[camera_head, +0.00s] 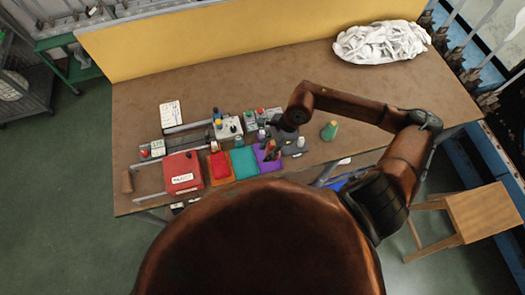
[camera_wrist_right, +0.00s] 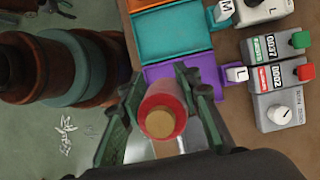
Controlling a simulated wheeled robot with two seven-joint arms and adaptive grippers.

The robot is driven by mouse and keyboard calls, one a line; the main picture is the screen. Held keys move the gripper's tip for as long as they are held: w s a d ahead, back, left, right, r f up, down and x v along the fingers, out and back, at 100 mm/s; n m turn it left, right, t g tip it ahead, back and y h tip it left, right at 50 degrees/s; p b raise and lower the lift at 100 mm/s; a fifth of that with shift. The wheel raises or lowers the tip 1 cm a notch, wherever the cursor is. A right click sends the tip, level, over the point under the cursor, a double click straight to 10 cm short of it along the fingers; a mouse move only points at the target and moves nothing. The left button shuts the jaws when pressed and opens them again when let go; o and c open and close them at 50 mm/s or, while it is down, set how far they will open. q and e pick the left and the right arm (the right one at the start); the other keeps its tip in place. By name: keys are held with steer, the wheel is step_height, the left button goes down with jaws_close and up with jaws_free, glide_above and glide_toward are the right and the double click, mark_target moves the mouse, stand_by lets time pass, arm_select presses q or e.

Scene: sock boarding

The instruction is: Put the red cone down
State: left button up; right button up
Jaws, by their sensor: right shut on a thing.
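My right gripper (camera_wrist_right: 160,112) is shut on the red cone (camera_wrist_right: 162,98), one finger on each side. In the right wrist view the cone shows a round tan end and a red body. In the head view my right gripper (camera_head: 271,151) is over the purple tray (camera_head: 262,168), near the table's front edge; the cone is hard to make out there. The purple tray also shows in the right wrist view (camera_wrist_right: 184,72), just beyond the cone. I cannot tell how high the cone is above it. My left gripper is not in view.
A teal tray (camera_head: 244,162) and an orange tray (camera_head: 211,178) with something red in it lie to the left. A red box (camera_head: 183,172) stands farther left. A green cone (camera_head: 329,131) stands on the table (camera_head: 340,90) to the right. Button boxes (camera_head: 228,128) stand behind the trays.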

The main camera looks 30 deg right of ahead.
steer(key=w+f, duration=0.3)
steer(key=shift+f, duration=0.3)
steer(key=shift+f+p, duration=0.3)
steer(key=shift+f, duration=1.15)
steer(key=o, duration=1.2)
steer(key=shift+f, duration=0.1)
steer(key=shift+o, duration=0.2)
steer(key=w+v, duration=0.1)
steer(key=v, duration=1.1)
steer(key=shift+s, duration=0.45)
